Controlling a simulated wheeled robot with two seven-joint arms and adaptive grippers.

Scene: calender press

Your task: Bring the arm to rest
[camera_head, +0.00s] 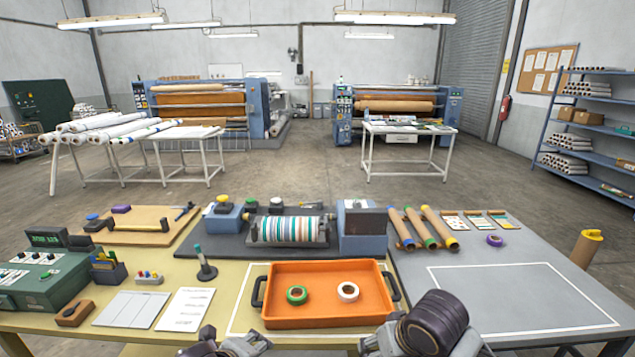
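Parts of my two arms show at the bottom edge, both cut off by the frame. On the left arm, grey and black parts (225,345) show low in front of the table. On the right arm, a dark ribbed rounded part and grey pieces (385,340) reach up near the orange tray's front right corner. I cannot make out clear fingertips on either, so I cannot tell whether they are open or shut. No object is visibly held. The orange tray (330,322) lies on the table with a green tape roll (297,294) and a white tape roll (348,291) inside.
A small roller press (288,231) stands behind the tray. Three coloured-ended rolls (420,228) lie to its right. A green control box (40,278) stands at left. A white outlined area (520,297) on the grey right tabletop is clear. A brown roll (586,250) stands at the right edge.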

